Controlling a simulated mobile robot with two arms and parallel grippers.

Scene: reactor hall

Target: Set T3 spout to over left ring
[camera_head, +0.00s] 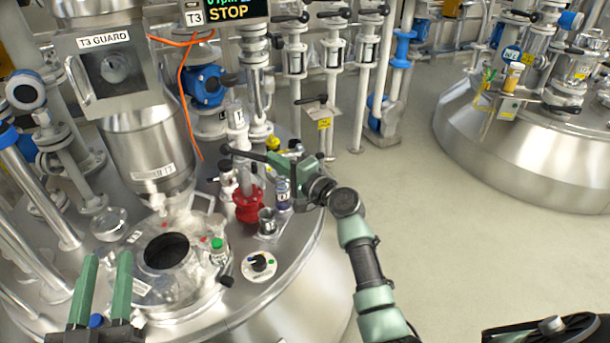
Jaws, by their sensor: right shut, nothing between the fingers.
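The T3 guard (110,68) is a steel box with a window at the upper left, above a steel hopper (150,145) with a T3 label. A pale spout-like end (175,212) hangs under the hopper, above a round dark opening (167,251) in the vessel lid; I cannot tell which ring it is over. A black knob on a white round dial (259,264) sits to the right of the opening. My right gripper (274,163) is shut and empty beside a black lever handle (240,153). My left gripper (104,275) is open, fingers upright, at the lower left.
A red fitting (248,204) and a small steel cup (268,221) stand close below my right gripper. A green-topped button (217,244) is beside the opening. An orange cable (185,90) hangs at the back. Another steel vessel (530,165) stands right; the floor (450,270) between is clear.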

